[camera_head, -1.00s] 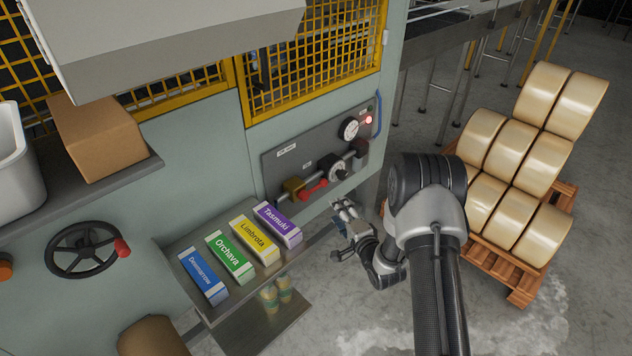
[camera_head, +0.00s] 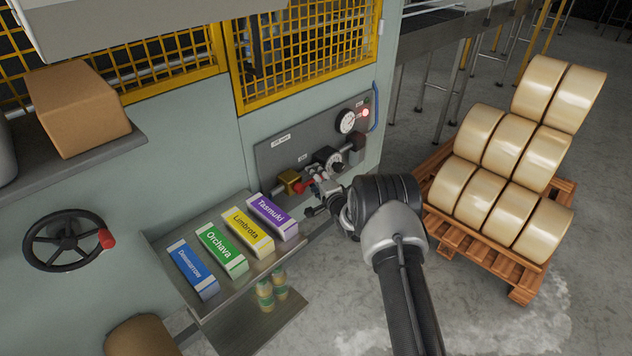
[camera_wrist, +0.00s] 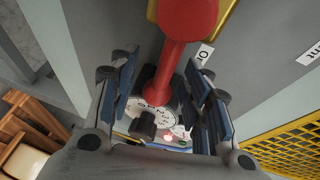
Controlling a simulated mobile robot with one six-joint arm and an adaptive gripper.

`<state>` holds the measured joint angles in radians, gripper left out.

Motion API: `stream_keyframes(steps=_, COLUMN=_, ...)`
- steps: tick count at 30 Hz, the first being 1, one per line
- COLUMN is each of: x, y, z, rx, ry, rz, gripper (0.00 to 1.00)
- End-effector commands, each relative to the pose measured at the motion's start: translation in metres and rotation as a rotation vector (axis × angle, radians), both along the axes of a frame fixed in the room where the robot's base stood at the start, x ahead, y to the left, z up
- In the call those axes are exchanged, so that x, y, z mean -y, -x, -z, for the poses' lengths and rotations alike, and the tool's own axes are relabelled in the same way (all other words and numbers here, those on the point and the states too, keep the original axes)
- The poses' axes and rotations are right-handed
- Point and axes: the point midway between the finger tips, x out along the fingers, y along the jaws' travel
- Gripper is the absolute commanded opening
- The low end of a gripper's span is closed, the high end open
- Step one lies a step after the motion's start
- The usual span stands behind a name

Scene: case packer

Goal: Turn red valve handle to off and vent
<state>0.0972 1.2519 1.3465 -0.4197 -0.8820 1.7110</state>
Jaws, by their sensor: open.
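The red valve handle (camera_head: 305,186) sits on the brass valve (camera_head: 288,178) at the lower left of the grey panel (camera_head: 270,150). In the head view my gripper (camera_head: 318,184) is at the handle and partly hides it. In the wrist view the red handle (camera_wrist: 177,50) runs from the top centre down between the spread fingers of my gripper (camera_wrist: 163,95). The fingers stand apart on either side, with gaps to the handle. A label reading "On" (camera_wrist: 204,56) lies beside it. A white pressure gauge (camera_head: 348,121) sits at the panel's upper right; its reading is too small to tell.
A black regulator knob (camera_head: 327,158) is close above my gripper. A red lamp (camera_head: 365,112) glows by the gauge. A shelf (camera_head: 222,290) with several coloured cartons is at lower left. A pallet (camera_head: 520,286) of rolls stands right. Yellow mesh guards (camera_head: 310,50) are above the panel.

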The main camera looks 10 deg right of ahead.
Motion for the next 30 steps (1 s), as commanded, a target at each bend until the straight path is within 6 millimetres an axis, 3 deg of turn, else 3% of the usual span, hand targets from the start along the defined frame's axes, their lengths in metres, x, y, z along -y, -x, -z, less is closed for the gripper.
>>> stream_keyframes(steps=9, x=-0.0008, y=-0.0021, z=0.0002, rx=-0.001, ry=0.0, rz=0.0, gripper=0.44)
stream_keyframes(steps=30, x=-0.0007, y=-0.0019, z=0.0002, rx=-0.001, ry=0.0, rz=0.0, gripper=0.0)
